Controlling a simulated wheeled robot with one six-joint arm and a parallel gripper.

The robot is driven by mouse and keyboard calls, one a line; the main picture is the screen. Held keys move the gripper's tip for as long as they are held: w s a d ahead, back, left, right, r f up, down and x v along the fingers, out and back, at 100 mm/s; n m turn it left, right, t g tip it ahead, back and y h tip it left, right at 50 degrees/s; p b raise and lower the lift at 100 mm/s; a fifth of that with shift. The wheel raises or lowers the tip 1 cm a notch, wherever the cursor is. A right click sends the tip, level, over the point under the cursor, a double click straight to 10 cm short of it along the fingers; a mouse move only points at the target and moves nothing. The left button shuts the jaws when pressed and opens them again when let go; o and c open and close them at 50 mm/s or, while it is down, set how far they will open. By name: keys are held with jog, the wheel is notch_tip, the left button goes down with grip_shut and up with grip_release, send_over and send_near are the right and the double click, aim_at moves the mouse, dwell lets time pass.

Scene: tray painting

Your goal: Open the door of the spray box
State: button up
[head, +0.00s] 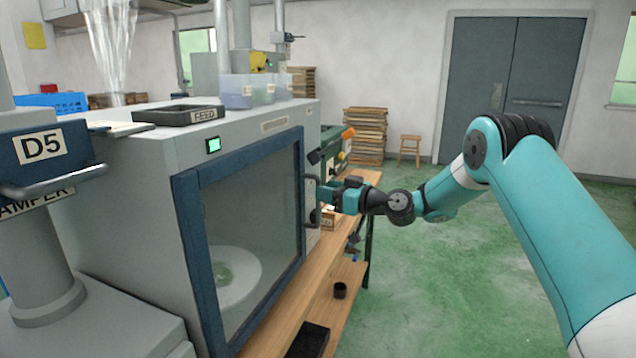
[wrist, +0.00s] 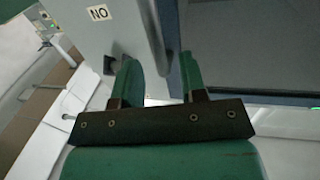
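The spray box (head: 150,160) is a large grey cabinet at the left of the head view. Its door (head: 178,215) has a dark blue frame and a glass pane, and looks closed. The dark door handle (head: 313,203) stands upright at the door's right edge. My gripper (head: 322,193) is at the handle, reaching in from the right. In the wrist view its two green fingers (wrist: 160,70) are apart, and a dark bar, seemingly the handle (wrist: 169,62), shows between them. I see no clear contact between fingers and bar.
A wooden bench (head: 325,290) runs under the box, with a small black cup (head: 340,290) on its lower shelf. A black FEED tray (head: 180,115) sits on the box. Green floor (head: 430,270) is free at the right.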

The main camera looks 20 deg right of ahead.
jog(key=shift+p+x, duration=0.3)
jog(key=shift+x, duration=1.3)
jog(key=shift+c, duration=0.3)
jog(key=shift+d, duration=0.1)
grip_shut()
